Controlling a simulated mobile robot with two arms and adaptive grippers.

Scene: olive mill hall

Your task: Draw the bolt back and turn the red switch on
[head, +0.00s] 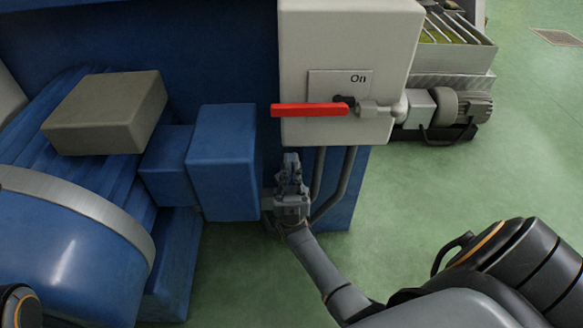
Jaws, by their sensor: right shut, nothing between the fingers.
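The red switch (308,110) is a long lever on the front of a pale grey box (325,40). It lies level, its free end pointing left from a dark pivot. The word "On" is on the plate (335,80) above and right of the pivot. The bolt (378,109) is a metal piece with a round knob, just right of the pivot. Its tip lies close to the pivot; I cannot tell whether it engages the lever. My right gripper (291,163) is shut and empty, below the box and apart from lever and bolt. My left gripper is out of view.
Blue machinery (222,160) with a grey-brown block (107,112) on it fills the left. Two grey pipes (343,180) run down from the box, just right of my right gripper. A grey motor (461,105) stands at right. Green floor (450,185) is open at right.

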